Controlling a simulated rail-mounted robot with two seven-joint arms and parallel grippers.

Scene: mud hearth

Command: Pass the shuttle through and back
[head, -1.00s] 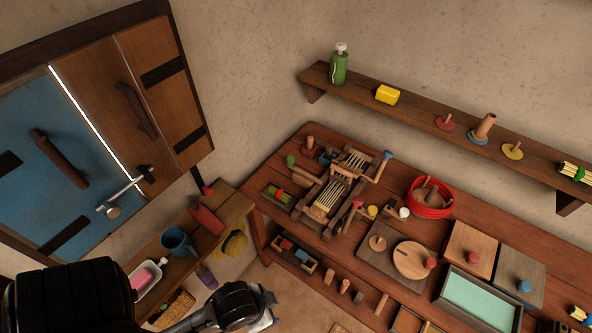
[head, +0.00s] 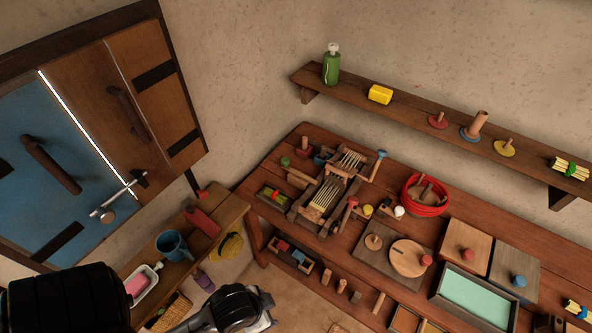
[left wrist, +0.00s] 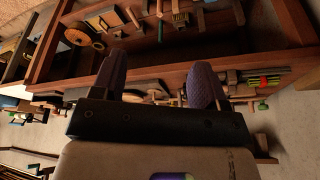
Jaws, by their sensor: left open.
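A small wooden loom (head: 322,196) with pale warp threads stands at the left end of the workbench in the head view. A shallow dark tray (head: 264,200) with red and green pieces lies left of it. I cannot tell which small piece is the shuttle. My left gripper (head: 268,302) is low in front of the bench, well apart from the loom. In the left wrist view its two purple-grey fingers (left wrist: 158,84) are spread with nothing held between them. My right gripper is not in view.
A red round container (head: 426,208), a round wooden board (head: 408,258) and a green-lined tray (head: 474,294) fill the bench to the right. A low side bench holds a blue mug (head: 173,244) and a white dish (head: 143,284). A wall shelf (head: 405,104) runs above.

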